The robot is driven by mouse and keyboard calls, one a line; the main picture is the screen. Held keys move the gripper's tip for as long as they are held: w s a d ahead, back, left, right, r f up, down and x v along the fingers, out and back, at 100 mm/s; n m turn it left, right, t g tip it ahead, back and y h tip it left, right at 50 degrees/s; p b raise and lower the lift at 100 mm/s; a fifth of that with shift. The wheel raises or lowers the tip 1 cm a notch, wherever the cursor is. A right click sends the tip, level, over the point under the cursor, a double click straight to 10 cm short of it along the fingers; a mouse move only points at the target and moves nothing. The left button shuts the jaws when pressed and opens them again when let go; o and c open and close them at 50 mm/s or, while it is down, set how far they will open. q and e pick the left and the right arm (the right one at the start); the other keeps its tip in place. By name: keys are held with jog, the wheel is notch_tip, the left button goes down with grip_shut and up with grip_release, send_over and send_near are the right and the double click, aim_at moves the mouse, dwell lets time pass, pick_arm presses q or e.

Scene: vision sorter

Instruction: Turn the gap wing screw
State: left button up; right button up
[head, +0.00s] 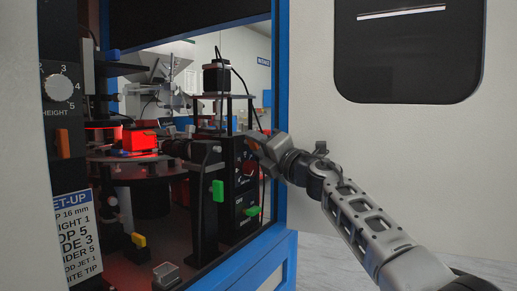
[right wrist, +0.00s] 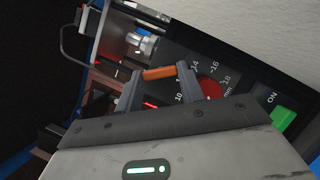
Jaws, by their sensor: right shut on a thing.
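My right gripper (head: 262,147) reaches in from the right to the black panel (head: 246,178) at the opening's right edge. In the right wrist view its two fingers (right wrist: 160,76) are shut on an orange bar, the gap wing screw (right wrist: 158,73). A scale with 10, 14, 16, 18 and mm is printed on the panel (right wrist: 236,92) around it. The screw's pointer and exact setting cannot be made out. In the head view the gripper hides the screw. My left gripper is not in view.
A red round part (right wrist: 211,88) and a green button (right wrist: 283,118) are close to the right finger. A silver knob (right wrist: 144,44) lies beyond the screw. A set-up card (head: 75,235) shows 16 mm. The white door (head: 400,140) stands at right.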

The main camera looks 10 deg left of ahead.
dwell(0.3)
jog(key=o, duration=0.7)
pick_arm(q)
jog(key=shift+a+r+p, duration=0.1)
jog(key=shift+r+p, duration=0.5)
jog(key=shift+p, duration=1.1)
pick_arm(e)
jog(key=shift+v, duration=8.05)
jog(key=shift+w, duration=0.1)
